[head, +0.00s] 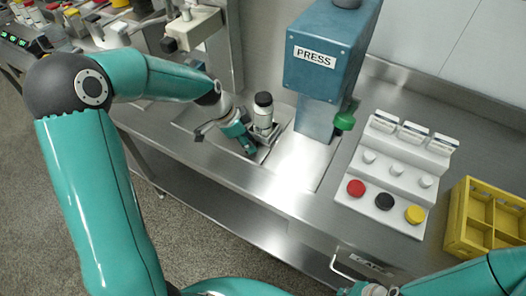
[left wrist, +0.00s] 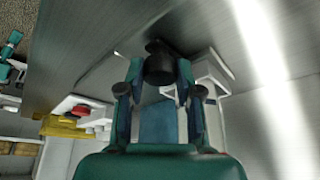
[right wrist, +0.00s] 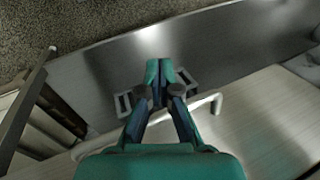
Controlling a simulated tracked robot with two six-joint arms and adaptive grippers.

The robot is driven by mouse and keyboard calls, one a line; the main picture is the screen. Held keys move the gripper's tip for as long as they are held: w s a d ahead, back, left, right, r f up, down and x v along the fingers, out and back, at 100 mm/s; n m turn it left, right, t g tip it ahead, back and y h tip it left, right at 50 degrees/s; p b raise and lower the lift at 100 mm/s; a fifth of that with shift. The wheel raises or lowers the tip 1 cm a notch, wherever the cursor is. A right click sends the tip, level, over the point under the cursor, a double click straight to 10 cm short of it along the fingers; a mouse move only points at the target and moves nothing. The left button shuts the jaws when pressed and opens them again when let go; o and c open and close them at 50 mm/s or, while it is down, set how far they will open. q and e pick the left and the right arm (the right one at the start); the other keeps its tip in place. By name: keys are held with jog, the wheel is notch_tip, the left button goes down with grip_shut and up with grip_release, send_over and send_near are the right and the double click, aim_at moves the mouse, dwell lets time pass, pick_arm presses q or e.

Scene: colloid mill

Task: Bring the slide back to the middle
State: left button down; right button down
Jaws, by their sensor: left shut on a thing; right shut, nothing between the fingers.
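The slide (head: 264,153) is a small metal carriage on the bench, to the left of the blue press (head: 332,50). A white jar with a black cap (head: 264,110) stands upright on it. My left gripper (head: 249,148) reaches down at the slide's front left, beside the jar. In the left wrist view it is shut on a dark round knob (left wrist: 158,64), which appears to be the slide's handle; the head view hides the grip. My right gripper (right wrist: 160,72) is shut and empty, near a bar handle at the bench front.
A white stepped stand (head: 385,175) with red, black and yellow caps stands right of the press. A yellow crate (head: 488,222) is at the far right. A drawer handle (head: 340,268) sticks out at the front. Steel bench top lies clear before the press.

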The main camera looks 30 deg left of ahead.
pick_arm(q)
jog(key=shift+w+a+b, duration=0.1)
jog(key=shift+a+b, duration=0.5)
jog(key=shift+a, duration=1.75)
jog(key=c, duration=1.1)
grip_release()
jog(key=shift+o, duration=0.2)
jog(key=shift+r, duration=0.15)
jog(key=v, duration=1.1)
jog(key=shift+a+r, duration=0.15)
jog(key=shift+r, duration=0.15)
